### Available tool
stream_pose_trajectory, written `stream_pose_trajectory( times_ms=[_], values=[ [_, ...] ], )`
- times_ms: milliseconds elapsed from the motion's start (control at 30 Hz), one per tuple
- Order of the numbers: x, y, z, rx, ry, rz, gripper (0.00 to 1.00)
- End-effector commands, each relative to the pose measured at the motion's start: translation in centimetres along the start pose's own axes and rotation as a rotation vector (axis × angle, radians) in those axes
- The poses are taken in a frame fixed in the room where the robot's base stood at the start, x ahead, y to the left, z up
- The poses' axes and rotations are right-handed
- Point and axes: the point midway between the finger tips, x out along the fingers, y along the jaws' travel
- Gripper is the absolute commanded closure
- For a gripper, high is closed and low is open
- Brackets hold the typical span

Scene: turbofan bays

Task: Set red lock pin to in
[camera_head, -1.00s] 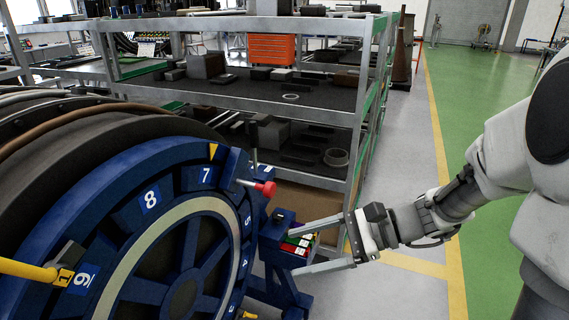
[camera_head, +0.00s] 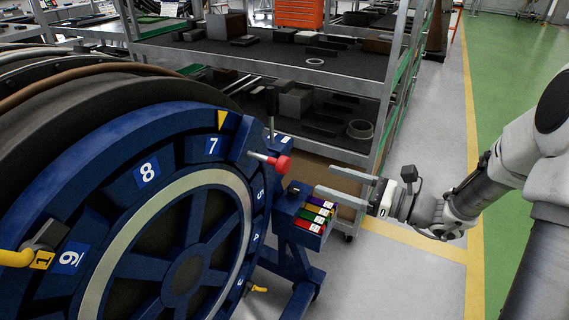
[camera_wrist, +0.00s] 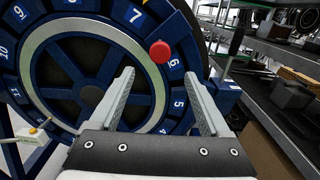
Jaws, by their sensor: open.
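The red lock pin (camera_head: 282,163) has a round red knob on a metal shaft and sticks out from the rim of the blue numbered wheel (camera_head: 146,232), near the number 7. In the wrist view its red knob (camera_wrist: 160,51) shows beyond the fingertips, between the numbers 6 and 7. My gripper (camera_head: 342,180) is open and empty, to the right of the pin and apart from it. In the wrist view the two fingers of my gripper (camera_wrist: 159,84) are spread, with the wheel behind them.
A blue stand (camera_head: 299,245) with several coloured labelled blocks (camera_head: 318,212) is below and right of the pin. A grey shelf rack (camera_head: 390,90) with parts is behind. A yellow handle (camera_head: 15,258) is at the wheel's left. The floor at right is clear.

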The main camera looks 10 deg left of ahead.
Motion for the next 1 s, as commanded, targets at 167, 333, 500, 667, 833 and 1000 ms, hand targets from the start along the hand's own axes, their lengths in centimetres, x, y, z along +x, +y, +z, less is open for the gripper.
stream_pose_trajectory(
  times_ms=[167,333,500,667,833,1000],
  values=[
    [4.2,0.2,0.0,0.002,0.0,0.006,0.2],
    [7.8,0.1,0.1,0.0,0.0,0.005,0.2],
    [10.6,0.1,0.0,0.0,0.001,0.004,0.2],
    [12.0,0.1,0.0,-0.001,0.001,0.002,0.2],
    [12.4,0.0,0.0,0.0,0.001,0.0,0.2],
    [12.3,0.0,0.0,0.0,0.001,0.0,0.2]
  ],
)
